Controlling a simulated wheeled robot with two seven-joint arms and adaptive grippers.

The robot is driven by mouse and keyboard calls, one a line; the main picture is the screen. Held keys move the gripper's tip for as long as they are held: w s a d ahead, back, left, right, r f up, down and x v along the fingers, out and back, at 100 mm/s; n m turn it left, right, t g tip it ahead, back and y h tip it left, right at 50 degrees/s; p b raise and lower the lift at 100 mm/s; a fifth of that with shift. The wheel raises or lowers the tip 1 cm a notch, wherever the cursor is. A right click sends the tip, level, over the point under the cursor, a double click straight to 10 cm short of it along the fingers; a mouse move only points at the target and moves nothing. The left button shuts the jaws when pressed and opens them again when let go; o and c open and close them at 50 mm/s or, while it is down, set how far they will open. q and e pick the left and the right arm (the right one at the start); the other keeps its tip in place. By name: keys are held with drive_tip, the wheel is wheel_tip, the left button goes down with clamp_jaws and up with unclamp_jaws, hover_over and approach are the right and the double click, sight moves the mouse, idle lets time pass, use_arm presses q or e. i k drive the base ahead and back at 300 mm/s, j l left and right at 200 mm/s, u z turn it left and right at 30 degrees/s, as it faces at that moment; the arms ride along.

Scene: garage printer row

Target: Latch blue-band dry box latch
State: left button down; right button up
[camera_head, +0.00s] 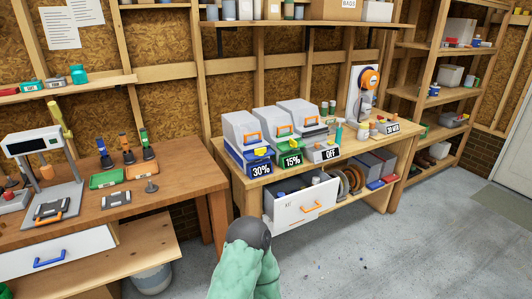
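The blue-band dry box (236,158) stands at the left end of the right-hand workbench, with a grey lid (238,128) on top. A 30% sign (262,169) is on its front. It has an orange handle (253,137) and a small yellow piece (261,152) at the front, probably the latch; it is too small to tell whether it is fastened. Neither gripper shows. A mint-green arm part of mine with a dark rounded cap rises at the bottom middle, in front of the bench and apart from the box.
Beside it stand the green-band 15% box (291,146) and the OFF box (325,144). Below, a white drawer (300,206) is pulled out. Concrete floor (400,250) is open at right.

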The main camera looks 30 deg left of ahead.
sight(260, 152)
drive_tip(key=i+j+z, duration=0.1)
drive_tip(key=j, duration=0.25)
drive_tip(key=i+j+z, duration=0.1)
drive_tip(key=i+j, duration=0.15)
drive_tip(key=i+j+z, duration=0.1)
drive_tip(key=j, duration=0.35)
